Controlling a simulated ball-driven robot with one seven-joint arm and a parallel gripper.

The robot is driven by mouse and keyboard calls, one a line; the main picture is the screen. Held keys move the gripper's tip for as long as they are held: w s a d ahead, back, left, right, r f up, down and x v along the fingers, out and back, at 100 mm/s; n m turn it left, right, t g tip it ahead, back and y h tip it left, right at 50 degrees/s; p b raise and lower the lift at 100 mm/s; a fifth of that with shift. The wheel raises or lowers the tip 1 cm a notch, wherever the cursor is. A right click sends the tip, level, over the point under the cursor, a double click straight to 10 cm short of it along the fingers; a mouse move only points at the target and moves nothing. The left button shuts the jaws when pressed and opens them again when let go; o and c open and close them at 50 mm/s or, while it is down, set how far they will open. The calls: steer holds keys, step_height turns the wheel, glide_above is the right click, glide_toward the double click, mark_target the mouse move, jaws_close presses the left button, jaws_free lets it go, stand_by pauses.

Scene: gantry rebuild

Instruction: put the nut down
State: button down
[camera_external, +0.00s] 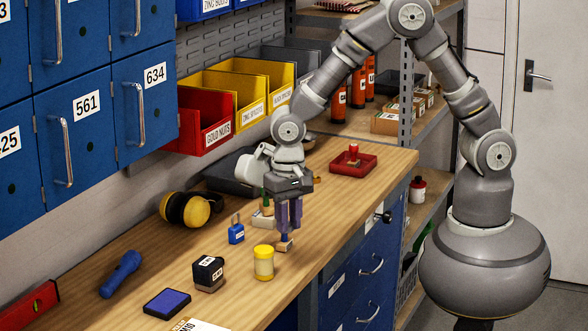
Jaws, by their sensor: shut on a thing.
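My gripper (288,228) points straight down above the wooden workbench (335,205), right of its middle. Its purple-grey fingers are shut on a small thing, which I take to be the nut.
A yellow-lidded jar (264,262) and a blue padlock (236,232) stand close by. Also on the bench are a labelled dark block (208,273), an ink pad (167,303), a blue torch (121,273), earmuffs (188,209) and a red tray (370,163). Bins (205,120) line the back.

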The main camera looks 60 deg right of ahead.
glide_above(264, 249)
steer(key=shift+s+d+f, duration=0.15)
steer(key=shift+d+f, duration=0.05)
steer(key=shift+a+f, duration=0.1)
steer(key=shift+f, duration=0.2)
steer(key=shift+w+f+b, duration=0.2)
steer(key=shift+f+b, duration=0.45)
steer(key=shift+f, duration=0.85)
steer(key=c, duration=0.9)
jaws_free()
steer(key=shift+f, duration=0.1)
steer(key=shift+c, duration=0.2)
step_height(264, 249, up, 12)
steer(key=p, duration=0.2)
steer(key=shift+p, duration=0.3)
steer(key=shift+r, duration=0.2)
